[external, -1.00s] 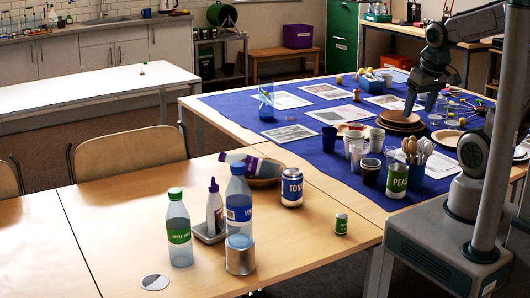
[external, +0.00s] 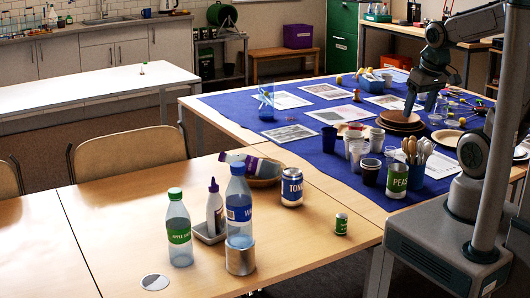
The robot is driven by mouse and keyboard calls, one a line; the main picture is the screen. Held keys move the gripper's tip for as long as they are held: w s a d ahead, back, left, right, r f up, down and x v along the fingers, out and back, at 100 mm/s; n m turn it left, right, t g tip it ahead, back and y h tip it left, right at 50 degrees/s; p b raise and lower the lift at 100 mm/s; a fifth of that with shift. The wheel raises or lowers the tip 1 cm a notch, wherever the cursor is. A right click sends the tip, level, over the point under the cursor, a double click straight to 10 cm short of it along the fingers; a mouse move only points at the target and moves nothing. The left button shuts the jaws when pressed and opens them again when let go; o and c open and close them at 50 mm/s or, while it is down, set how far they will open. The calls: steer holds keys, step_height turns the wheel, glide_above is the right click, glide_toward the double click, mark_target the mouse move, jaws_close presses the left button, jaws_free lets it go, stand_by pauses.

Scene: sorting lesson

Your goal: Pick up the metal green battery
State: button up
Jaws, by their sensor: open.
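My gripper (external: 420,105) is at the upper right, pointing down over the blue-covered table near a stack of brown plates (external: 399,121). Its jaws look open, with nothing visible between them. No battery can be made out for sure near the gripper, where the items are very small. A small green cylinder with a silvery top (external: 341,224) stands upright on the wooden table, far in front of the gripper. I cannot tell whether it is a battery or a small can.
The blue cloth (external: 240,104) carries sheets, cups, a cutlery holder (external: 416,176) and a pea can (external: 397,180). Bottles (external: 179,228), a larger can (external: 291,187) and a bowl (external: 266,172) stand on the wooden table. Its left part is mostly clear.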

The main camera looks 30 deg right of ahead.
steer(key=c, duration=0.3)
